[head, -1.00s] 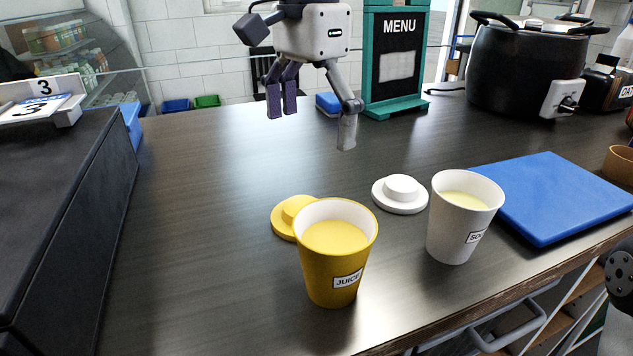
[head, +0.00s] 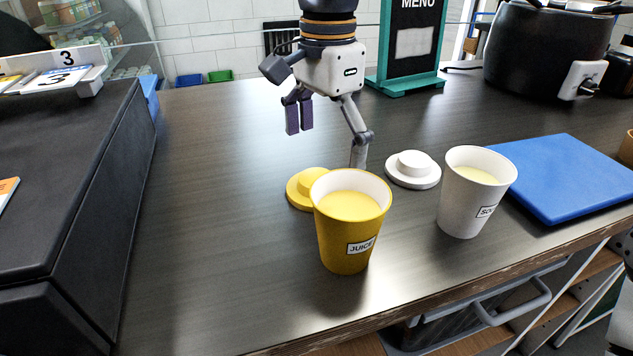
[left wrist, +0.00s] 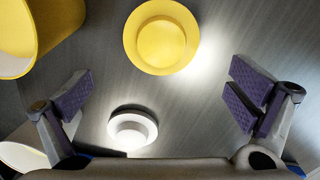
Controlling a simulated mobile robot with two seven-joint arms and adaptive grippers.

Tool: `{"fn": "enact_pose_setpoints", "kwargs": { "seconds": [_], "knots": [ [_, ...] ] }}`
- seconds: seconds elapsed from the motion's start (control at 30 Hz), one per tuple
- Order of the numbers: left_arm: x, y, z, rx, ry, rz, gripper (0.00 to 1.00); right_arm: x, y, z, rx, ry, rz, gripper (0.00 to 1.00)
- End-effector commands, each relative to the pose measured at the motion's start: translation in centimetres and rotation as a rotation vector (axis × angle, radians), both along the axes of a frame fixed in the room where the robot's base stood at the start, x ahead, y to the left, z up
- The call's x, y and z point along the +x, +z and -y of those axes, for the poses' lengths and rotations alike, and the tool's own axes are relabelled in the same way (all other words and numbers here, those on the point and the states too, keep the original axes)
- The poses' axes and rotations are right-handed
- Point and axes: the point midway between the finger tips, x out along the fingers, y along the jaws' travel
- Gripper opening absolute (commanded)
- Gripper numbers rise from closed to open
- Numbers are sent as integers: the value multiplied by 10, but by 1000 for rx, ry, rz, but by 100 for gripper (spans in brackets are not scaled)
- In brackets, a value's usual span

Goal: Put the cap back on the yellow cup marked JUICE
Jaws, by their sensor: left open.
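The yellow cup marked JUICE (head: 347,232) stands upright and uncapped on the dark counter, with yellow liquid inside. A yellow cap (head: 303,190) lies on the counter just behind it, partly hidden by the cup. In the left wrist view the yellow cap (left wrist: 161,36) is at top centre and the yellow cup (left wrist: 40,30) is at top left. My left gripper (head: 328,140) is open and empty, above the counter behind the yellow cap. Its fingers (left wrist: 160,100) are spread wide in the left wrist view.
A white cup (head: 470,205) with pale liquid stands at the right, and a white cap (head: 413,170) lies beside it. A blue board (head: 560,180) lies further right. A black pot (head: 535,55) and a menu stand (head: 405,50) are behind.

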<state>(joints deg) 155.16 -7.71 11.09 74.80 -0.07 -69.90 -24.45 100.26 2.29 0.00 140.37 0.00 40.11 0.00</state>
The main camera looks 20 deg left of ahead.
Motion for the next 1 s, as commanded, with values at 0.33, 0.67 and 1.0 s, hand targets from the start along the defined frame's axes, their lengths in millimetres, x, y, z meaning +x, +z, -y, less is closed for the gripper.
{"fn": "enact_pose_setpoints", "kwargs": {
  "seconds": [0.33, 0.67, 1.0],
  "knots": [
    [-1, -36, -3, 1, 0, -1, 100, 5, 4, 0, 0, 0, 17, 40],
    [0, -52, -2, -1, 0, 1, 100, 5, 4, 0, 0, 0, 18, 40],
    [0, -52, -2, -1, 0, 1, 68, 5, 4, 0, 0, 0, 17, 40]
  ]
}}
